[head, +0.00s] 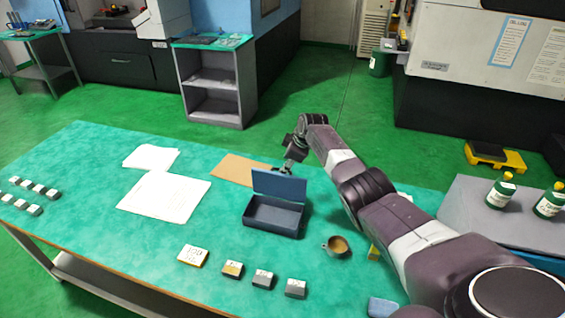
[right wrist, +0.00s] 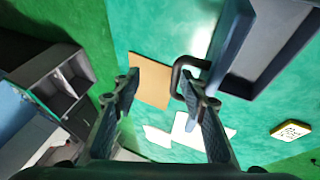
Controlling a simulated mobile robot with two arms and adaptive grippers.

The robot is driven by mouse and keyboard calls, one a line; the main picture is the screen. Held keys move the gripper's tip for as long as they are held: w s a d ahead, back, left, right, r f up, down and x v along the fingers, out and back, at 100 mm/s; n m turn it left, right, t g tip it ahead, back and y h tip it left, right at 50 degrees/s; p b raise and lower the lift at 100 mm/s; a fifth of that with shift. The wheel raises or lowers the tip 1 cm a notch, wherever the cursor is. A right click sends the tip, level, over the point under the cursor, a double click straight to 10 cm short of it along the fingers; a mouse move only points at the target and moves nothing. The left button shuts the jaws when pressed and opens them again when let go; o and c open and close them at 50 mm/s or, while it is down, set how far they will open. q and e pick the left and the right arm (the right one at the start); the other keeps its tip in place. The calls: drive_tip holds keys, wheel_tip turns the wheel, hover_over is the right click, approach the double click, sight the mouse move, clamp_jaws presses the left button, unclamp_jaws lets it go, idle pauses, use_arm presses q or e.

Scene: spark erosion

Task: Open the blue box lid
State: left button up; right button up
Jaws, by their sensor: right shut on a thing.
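The blue box (head: 273,222) stands on the green table. Its lid (head: 279,187) is raised, standing roughly upright at the back edge, and the inside of the box shows. My right gripper (head: 286,168) is behind the top of the lid, partly hidden by it. In the right wrist view my right gripper (right wrist: 162,88) is at the dark lid handle (right wrist: 178,75), which shows at the right finger. I take it as shut on this handle, though the fingers look well apart. The lid (right wrist: 228,45) shows edge-on there. My left gripper is in no view.
White papers (head: 165,196) and a brown sheet (head: 233,170) lie left of and behind the box. A small cup (head: 337,246) stands to its right. Several small blocks (head: 262,279) lie in front. Bottles (head: 500,192) stand on a grey surface at right.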

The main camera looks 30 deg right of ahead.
drive_tip(key=shift+t, duration=0.3)
drive_tip(key=d+r, duration=0.1)
drive_tip(key=r, duration=0.1)
drive_tip(key=w+d+r, duration=0.1)
drive_tip(key=shift+d+r, duration=0.15)
drive_tip(key=shift+r, duration=0.25)
drive_tip(key=shift+s+d+r+p, duration=0.1)
drive_tip(key=shift+d+r+p, duration=0.15)
drive_tip(key=shift+p, duration=0.2)
drive_tip(key=shift+c, duration=0.7)
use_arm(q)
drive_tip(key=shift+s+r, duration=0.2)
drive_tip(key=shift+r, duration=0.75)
use_arm(e)
drive_tip(key=v, duration=1.3)
drive_tip(key=shift+s+a+f, duration=0.2)
drive_tip(key=shift+s+f, duration=0.05)
drive_tip(key=shift+s, duration=0.1)
